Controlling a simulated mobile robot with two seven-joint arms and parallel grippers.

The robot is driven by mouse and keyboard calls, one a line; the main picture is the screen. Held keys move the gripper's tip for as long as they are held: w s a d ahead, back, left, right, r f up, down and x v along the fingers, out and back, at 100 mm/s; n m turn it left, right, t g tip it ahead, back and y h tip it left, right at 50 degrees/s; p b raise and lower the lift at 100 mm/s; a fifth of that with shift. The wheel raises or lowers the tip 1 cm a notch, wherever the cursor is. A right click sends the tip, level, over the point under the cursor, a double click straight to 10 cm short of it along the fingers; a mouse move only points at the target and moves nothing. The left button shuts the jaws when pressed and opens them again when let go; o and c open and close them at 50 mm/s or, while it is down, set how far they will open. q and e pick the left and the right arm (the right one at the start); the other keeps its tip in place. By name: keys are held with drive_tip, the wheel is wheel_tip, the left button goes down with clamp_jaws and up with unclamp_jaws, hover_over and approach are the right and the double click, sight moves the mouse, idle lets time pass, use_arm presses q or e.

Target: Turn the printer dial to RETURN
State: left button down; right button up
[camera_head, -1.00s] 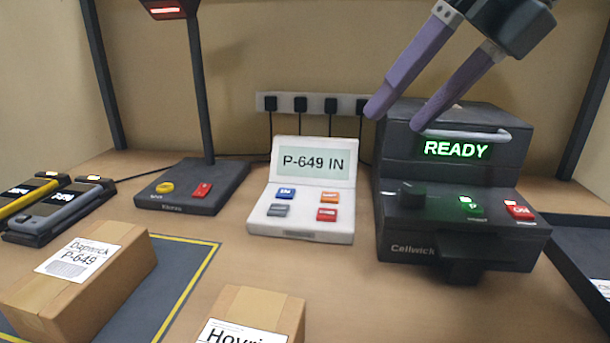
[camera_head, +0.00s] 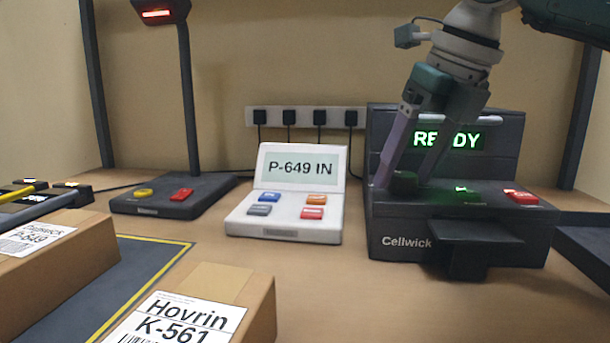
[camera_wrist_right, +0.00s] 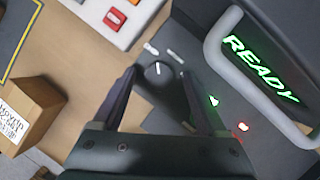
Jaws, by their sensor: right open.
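The label printer (camera_head: 410,225), dark and marked Cellwick, stands at the right in the head view. Its green screen (camera_head: 470,140) reads READY, partly covered by my right gripper. The dark round dial (camera_head: 404,183) is on the left of its top panel. My right gripper (camera_head: 405,184) is open and points down at the dial, a finger on each side. In the right wrist view the dial (camera_wrist_right: 158,75) shows between the two fingertips (camera_wrist_right: 160,77), with pale marks beyond it. I cannot tell whether the fingers touch it. My left gripper is not in view.
A green-lit button (camera_head: 463,189) and a red button (camera_head: 521,197) sit right of the dial. A white console (camera_head: 285,232) reading P-649 IN stands to the left. Cardboard boxes (camera_head: 258,312) are in front, and a scanner stand (camera_head: 187,100) is further left.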

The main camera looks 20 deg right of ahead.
drive_tip(key=shift+c, duration=0.3)
clamp_jaws()
idle(0.4)
